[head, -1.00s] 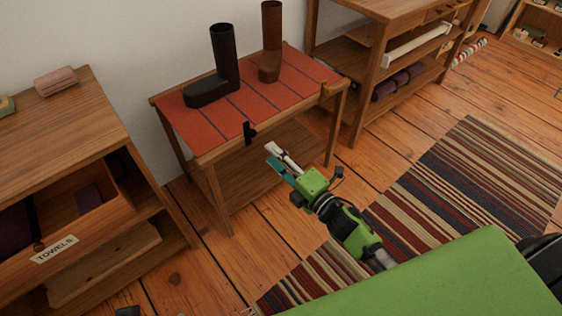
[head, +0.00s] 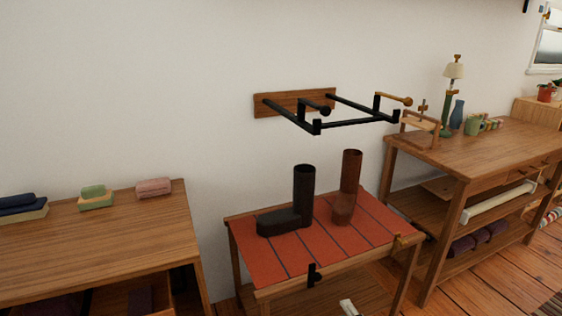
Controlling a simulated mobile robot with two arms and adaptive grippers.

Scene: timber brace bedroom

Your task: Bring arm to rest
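Only a small pale tip of my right gripper (head: 348,307) shows at the bottom edge of the head view, in front of the low table. The rest of that gripper and its arm are out of the picture, so I cannot see whether its fingers are apart. I see nothing held at the visible tip. My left gripper and arm are not in view.
A low table with a red striped top (head: 270,263) bears a black boot (head: 303,195) and a brown boot (head: 346,190), both upright. A black-barred wall rack (head: 294,103) juts out above. Wooden furniture stands left (head: 100,235) and right (head: 480,150).

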